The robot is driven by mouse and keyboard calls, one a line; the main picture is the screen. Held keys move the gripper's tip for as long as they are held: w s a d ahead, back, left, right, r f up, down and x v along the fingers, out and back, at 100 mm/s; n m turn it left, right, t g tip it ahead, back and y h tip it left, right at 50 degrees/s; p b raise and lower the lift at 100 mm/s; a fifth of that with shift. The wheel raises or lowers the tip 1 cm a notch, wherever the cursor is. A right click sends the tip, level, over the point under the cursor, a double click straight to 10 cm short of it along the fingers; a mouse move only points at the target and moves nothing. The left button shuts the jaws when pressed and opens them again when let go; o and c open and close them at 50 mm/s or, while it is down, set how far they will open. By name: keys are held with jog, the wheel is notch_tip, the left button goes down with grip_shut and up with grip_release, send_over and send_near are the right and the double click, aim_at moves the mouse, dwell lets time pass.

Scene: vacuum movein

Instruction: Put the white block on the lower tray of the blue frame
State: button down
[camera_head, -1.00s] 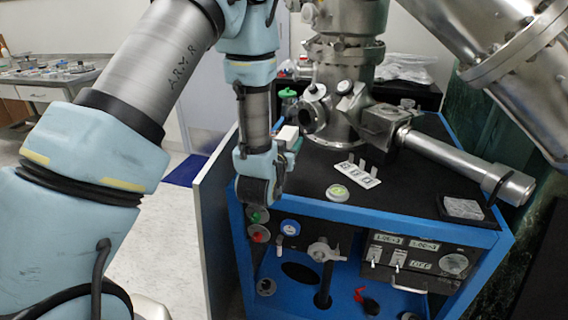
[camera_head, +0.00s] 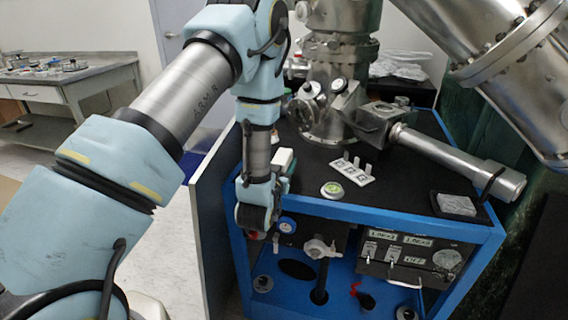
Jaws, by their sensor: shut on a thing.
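A small white block (camera_head: 282,159) shows just behind and to the right of my wrist, above the left part of the black top. My gripper (camera_head: 282,178) is mostly hidden behind the wrist, so its fingertips are not clear. It is shut on the white block. The blue frame (camera_head: 375,222) stands ahead, with a black top and an open front. Its lower tray (camera_head: 337,297) is the blue floor inside, below the top. My wrist hangs in front of the frame's upper left corner.
A steel chamber (camera_head: 340,75) with a pipe arm (camera_head: 455,160) stands on the top. A white pronged plate (camera_head: 352,171) and a round green-white disc (camera_head: 333,190) lie there. Valves (camera_head: 318,249) and a switch panel (camera_head: 410,255) crowd the front opening.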

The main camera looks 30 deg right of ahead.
jog(key=shift+c, duration=1.7)
grip_release()
jog(key=shift+f, duration=0.1)
